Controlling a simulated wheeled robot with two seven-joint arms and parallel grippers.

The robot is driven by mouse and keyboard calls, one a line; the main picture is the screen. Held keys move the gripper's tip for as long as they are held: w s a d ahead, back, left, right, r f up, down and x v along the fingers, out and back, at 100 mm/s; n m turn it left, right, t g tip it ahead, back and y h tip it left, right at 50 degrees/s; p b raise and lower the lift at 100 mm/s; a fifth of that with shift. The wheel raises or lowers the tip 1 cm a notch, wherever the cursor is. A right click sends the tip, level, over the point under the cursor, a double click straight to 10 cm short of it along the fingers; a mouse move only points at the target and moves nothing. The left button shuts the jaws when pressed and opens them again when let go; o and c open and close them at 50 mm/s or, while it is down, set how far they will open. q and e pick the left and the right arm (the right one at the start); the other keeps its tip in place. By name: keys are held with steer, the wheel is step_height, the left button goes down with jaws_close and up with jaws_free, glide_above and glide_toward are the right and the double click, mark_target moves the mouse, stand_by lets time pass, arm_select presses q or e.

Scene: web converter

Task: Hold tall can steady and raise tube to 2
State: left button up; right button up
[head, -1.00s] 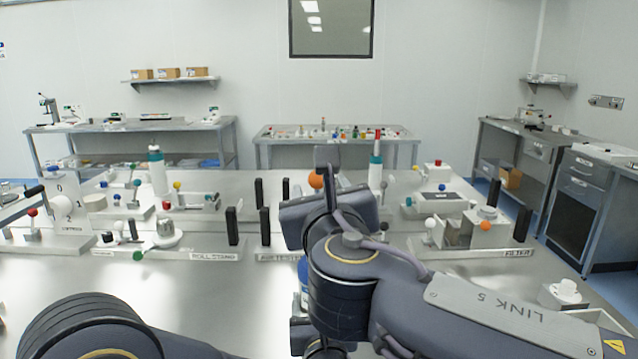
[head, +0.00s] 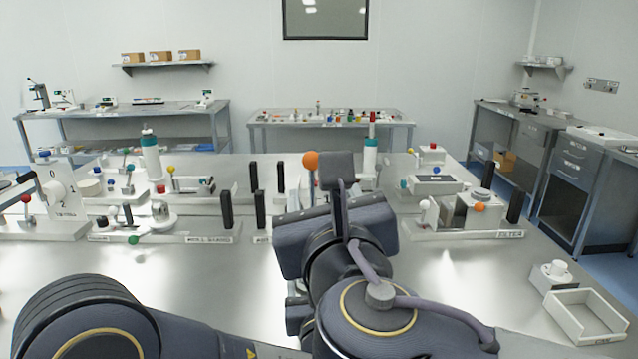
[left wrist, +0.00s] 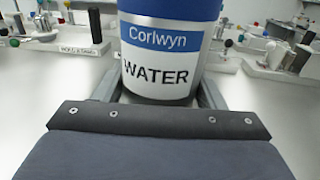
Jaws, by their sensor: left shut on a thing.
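A tall blue can (left wrist: 172,45) with a white band reading "Corlwyn WATER" stands upright in the left wrist view. My left gripper (left wrist: 163,92) is shut on it, with a finger on each side; the can's top is cut off. In the head view the can is mostly hidden behind my arm. I cannot tell which part is the tube.
Several white fixtures with coloured knobs line the table, including one labelled FILTER (head: 480,215). The bare steel right of centre is clear.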

arm_select(q)
steer(key=shift+f, duration=0.2)
stand_by(0.4)
steer(key=o, duration=1.5)
steer(key=shift+r, duration=0.25)
steer(key=shift+c, duration=0.2)
steer(key=s+d, duration=0.1)
steer(key=s, duration=1.1)
